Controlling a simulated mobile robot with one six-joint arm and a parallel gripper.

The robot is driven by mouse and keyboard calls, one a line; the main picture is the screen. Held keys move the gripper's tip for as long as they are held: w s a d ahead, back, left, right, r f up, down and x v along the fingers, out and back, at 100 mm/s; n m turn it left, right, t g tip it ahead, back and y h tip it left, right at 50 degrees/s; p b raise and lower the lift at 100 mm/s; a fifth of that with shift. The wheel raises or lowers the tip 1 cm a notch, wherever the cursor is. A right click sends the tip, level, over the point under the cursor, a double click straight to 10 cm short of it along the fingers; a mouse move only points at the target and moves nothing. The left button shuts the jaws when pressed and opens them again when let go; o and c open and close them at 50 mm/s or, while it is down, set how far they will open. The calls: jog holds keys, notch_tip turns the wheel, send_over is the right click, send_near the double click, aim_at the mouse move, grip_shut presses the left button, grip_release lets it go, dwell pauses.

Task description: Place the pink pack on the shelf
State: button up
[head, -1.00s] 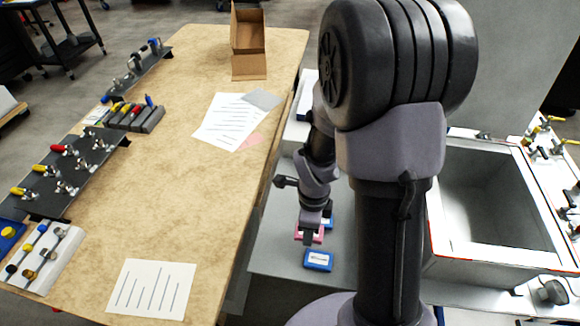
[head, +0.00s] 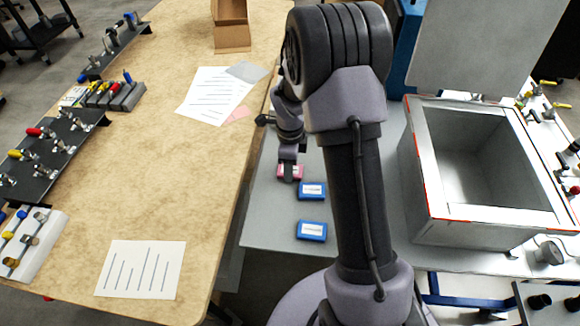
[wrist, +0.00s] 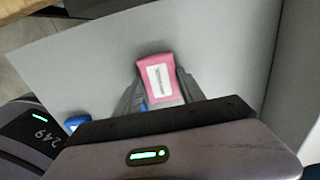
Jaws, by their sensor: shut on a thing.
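The pink pack (head: 290,172), with a white label, is between the fingers of my gripper (head: 289,166) in the head view. In the wrist view the pink pack (wrist: 160,80) sticks out past the fingertips of my shut gripper (wrist: 160,95), label facing the camera. It is over the grey shelf-like surface (head: 270,215); I cannot tell whether it touches it. Two blue packs with white labels lie on that surface: one (head: 312,190) just right of and nearer than the pink pack, another (head: 311,231) nearer still. Part of a blue pack (wrist: 75,122) shows in the wrist view.
A wooden table (head: 140,190) with papers, racks of clamps and an open cardboard box (head: 231,35) stands on the left. A grey open-topped box (head: 430,190) stands on the right. The grey surface left of the blue packs is clear.

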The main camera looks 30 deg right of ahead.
jog(key=o, duration=1.4)
jog(key=shift+f, duration=0.1)
jog(key=shift+c, duration=0.2)
jog(key=s+a+r+n+t+p, duration=0.1)
jog(key=s+a+r+n+p, duration=0.15)
jog(key=r, duration=0.85)
jog(key=s+a+r+n+t+p, duration=0.1)
jog(key=a+r+n+p, duration=0.15)
jog(key=r, duration=0.85)
jog(key=s+a+r+n+t, duration=0.1)
jog(key=s+a+r+n, duration=0.2)
jog(key=s+n, duration=0.2)
jog(key=s+a+r+n+t+y, duration=0.1)
jog(key=s+a+r+n, duration=0.2)
jog(key=s+n, duration=0.2)
jog(key=s+a+r+n+t+y, duration=0.1)
jog(key=s+a+r+n, duration=0.2)
jog(key=s, duration=0.6)
jog(key=shift+a+n+t, duration=0.4)
jog(key=shift+a+n, duration=0.1)
jog(key=shift+n, duration=0.7)
jog(key=shift+r, duration=0.15)
